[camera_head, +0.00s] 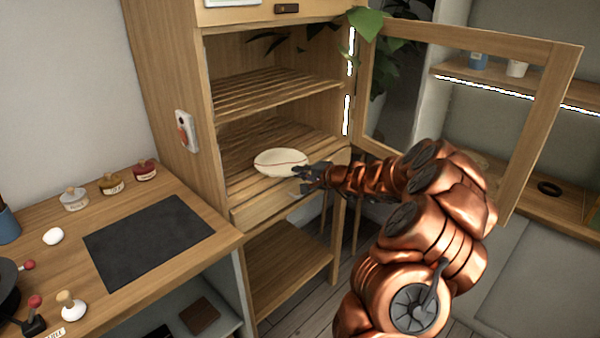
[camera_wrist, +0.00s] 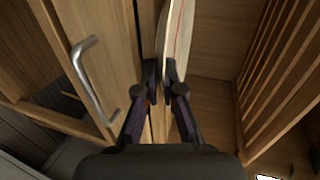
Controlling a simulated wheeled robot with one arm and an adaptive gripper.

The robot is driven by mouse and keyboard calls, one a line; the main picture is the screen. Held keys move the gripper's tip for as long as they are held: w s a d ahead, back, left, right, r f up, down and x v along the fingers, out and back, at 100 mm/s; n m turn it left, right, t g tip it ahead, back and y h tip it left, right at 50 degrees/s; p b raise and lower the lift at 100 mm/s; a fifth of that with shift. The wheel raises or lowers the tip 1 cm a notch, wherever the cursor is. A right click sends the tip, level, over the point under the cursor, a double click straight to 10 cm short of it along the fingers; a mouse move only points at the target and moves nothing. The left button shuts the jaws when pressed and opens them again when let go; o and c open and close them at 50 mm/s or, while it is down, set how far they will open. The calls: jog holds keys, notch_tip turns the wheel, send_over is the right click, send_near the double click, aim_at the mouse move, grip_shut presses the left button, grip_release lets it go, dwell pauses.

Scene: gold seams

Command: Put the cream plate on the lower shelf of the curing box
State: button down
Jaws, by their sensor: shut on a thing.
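The cream plate (camera_head: 281,162), with a dark red line across it, is held roughly flat at the front opening of the curing box (camera_head: 165,90). It is level with the lower slatted shelf (camera_head: 290,132); I cannot tell whether it touches the slats. My gripper (camera_head: 308,174) is shut on its right edge. In the wrist view my fingertips (camera_wrist: 163,75) pinch the rim of the plate (camera_wrist: 178,35), which shows edge-on. The upper slatted shelf (camera_head: 270,90) above looks empty.
The glazed door (camera_head: 545,120) stands open at the right, behind my arm. A metal handle (camera_wrist: 92,85) shows left of my fingers in the wrist view. Leaves (camera_head: 365,22) hang at the upper right of the opening. A worktop with a dark mat (camera_head: 150,240) lies left.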

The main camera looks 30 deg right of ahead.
jog(key=shift+f, duration=0.15)
jog(key=c, duration=1.3)
grip_release()
jog(key=shift+s+r, duration=0.1)
jog(key=shift+r, duration=0.15)
jog(key=v, duration=1.1)
jog(key=shift+s+b, duration=0.4)
jog(key=shift+b, duration=0.05)
